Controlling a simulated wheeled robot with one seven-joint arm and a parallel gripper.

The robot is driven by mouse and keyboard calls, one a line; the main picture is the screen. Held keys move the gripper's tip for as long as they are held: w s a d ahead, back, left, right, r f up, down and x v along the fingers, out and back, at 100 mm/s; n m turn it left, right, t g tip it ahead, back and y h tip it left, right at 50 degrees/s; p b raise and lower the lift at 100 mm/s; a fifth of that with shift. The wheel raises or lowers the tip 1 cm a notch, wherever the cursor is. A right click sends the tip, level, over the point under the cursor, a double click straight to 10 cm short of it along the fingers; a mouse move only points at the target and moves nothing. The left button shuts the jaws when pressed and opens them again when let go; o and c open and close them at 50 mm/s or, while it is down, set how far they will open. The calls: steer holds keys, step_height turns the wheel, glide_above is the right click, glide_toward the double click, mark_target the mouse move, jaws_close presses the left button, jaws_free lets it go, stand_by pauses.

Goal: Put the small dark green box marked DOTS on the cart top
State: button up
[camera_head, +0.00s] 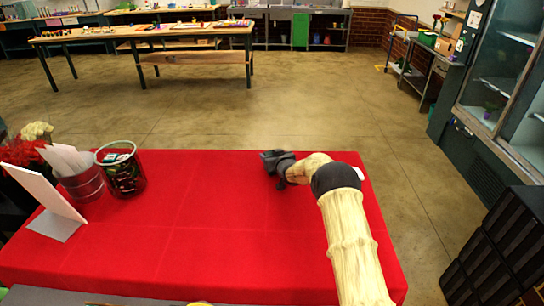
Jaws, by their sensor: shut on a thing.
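My gripper (271,160) is dark and small in view, over the far right part of the red-covered table. It is shut on a dark thing that I cannot tell apart from the jaws. No DOTS marking is readable anywhere, so I cannot say whether this is the small dark green box. A grey metal cart (438,66) stands at the back right, well beyond the table. Its top holds a green box and a brown box.
The red table (200,225) is mostly bare. Open floor (290,105) lies beyond. Black crates (505,250) and a glass-door cabinet (490,90) flank the right.

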steer(key=o, duration=1.1)
steer(key=shift+r, duration=0.15)
steer(key=p+v, duration=0.2)
steer(key=v, duration=1)
